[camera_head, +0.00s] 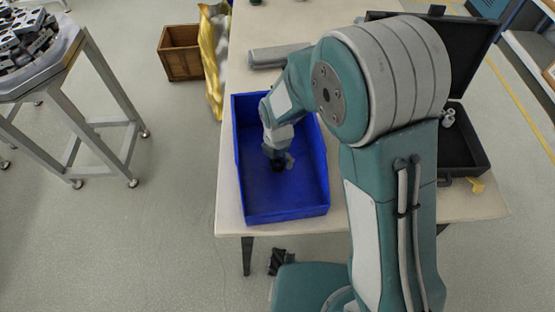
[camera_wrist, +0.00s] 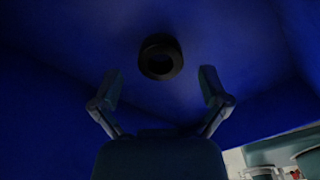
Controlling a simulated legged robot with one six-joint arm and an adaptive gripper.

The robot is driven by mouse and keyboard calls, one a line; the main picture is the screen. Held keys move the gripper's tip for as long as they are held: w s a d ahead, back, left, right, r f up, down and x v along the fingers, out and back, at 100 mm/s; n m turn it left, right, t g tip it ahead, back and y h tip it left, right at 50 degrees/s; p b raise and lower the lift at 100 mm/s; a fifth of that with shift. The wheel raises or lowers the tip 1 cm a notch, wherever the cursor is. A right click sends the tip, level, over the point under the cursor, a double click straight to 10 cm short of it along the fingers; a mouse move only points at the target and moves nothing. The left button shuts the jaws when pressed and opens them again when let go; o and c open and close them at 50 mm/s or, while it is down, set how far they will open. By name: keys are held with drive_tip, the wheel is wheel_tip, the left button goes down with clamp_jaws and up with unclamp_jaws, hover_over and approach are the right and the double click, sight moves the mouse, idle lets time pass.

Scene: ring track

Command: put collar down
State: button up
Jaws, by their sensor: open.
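The collar (camera_wrist: 160,57) is a dark ring with a central hole. In the wrist view it lies on the blue floor of the bin, just beyond and between my fingertips, apart from both. My gripper (camera_wrist: 160,88) is open, one finger on each side, with nothing held between them. In the head view my gripper (camera_head: 278,160) reaches down inside the blue bin (camera_head: 287,217). A small dark shape shows under it there, but I cannot clearly tell the collar from the fingers.
The bin stands on a pale table (camera_head: 228,190), its walls close around my gripper. A grey block (camera_head: 278,55) lies behind it. An open black case (camera_head: 463,150) is at right, partly behind my arm. A wooden crate (camera_head: 181,55) and a gold drape (camera_head: 212,60) are at back left.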

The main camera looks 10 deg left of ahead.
sight(278, 162)
wheel_tip(278, 162, up, 10)
drive_tip(key=shift+r, duration=0.15)
drive_tip(key=s+d+r+m+t, duration=0.2)
drive_tip(key=s+d+r+m, duration=0.1)
drive_tip(key=d+r+m, duration=0.95)
drive_tip(key=s+d+r+m+t, duration=0.3)
drive_tip(key=s+d+m, duration=0.8)
drive_tip(key=m, duration=0.7)
drive_tip(key=shift+s+d+r+t, duration=0.2)
drive_tip(key=shift+r+t, duration=0.1)
drive_tip(key=shift+r, duration=0.5)
drive_tip(key=shift+w, duration=0.1)
